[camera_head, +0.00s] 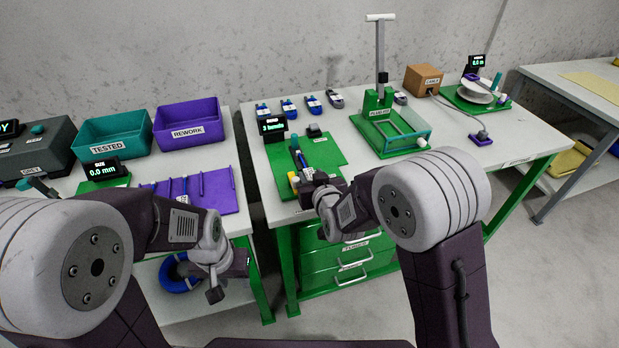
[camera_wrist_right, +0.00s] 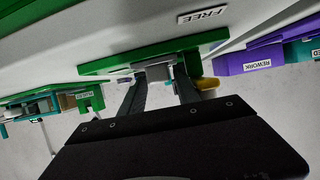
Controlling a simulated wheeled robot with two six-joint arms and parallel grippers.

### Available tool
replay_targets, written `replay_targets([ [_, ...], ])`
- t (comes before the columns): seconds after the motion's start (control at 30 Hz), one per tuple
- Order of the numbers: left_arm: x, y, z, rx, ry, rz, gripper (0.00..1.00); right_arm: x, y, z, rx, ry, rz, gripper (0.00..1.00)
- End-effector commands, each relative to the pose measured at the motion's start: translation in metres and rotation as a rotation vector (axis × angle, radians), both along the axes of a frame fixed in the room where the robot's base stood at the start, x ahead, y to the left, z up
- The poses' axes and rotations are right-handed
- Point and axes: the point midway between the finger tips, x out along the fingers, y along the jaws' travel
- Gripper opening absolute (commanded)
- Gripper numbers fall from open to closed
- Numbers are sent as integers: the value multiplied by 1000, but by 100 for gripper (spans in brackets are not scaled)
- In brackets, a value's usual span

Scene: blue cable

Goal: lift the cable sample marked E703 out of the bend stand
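The bend stand is a green plate (camera_head: 322,158) on the middle bench with a small lit display (camera_head: 272,125). A blue upright piece (camera_head: 297,150) that may be the cable sample shows at the plate; no E703 mark is readable.
Several blue cable samples (camera_head: 288,108) lie at the back of the middle bench. A green press-like stand (camera_head: 378,105) is to the right. Teal TESTED (camera_head: 112,140) and purple REWORK (camera_head: 187,124) bins stand on the left bench. A gap separates the benches.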

Motion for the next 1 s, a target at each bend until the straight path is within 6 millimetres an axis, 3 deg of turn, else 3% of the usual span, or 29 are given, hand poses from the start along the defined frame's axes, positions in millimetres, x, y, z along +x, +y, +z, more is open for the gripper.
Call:
replay_targets([
  [0.03, 0, 0, 0, 0, 0, 0, 36, 0, 0, 0, 0, 0, 0, 30],
  [0.13, 0, 0, 0, 0, 0, 0, 36, 0, 0, 0, 0, 0, 0, 2],
  [0.17, 0, 0, 0, 0, 0, 0, 36, 0, 0, 0, 0, 0, 0, 0],
  [0.47, 0, 0, 1, 0, 0, 0, 36, 0, 0, 3, 0, -1, 0, 0],
  [0.77, 0, 0, 19, 0, 0, 0, 36, 0, -2, 50, 3, -4, -2, 0],
  [1.0, 0, 0, 24, 0, 0, 0, 36, -22, -58, 81, 1, -5, -7, 0],
])
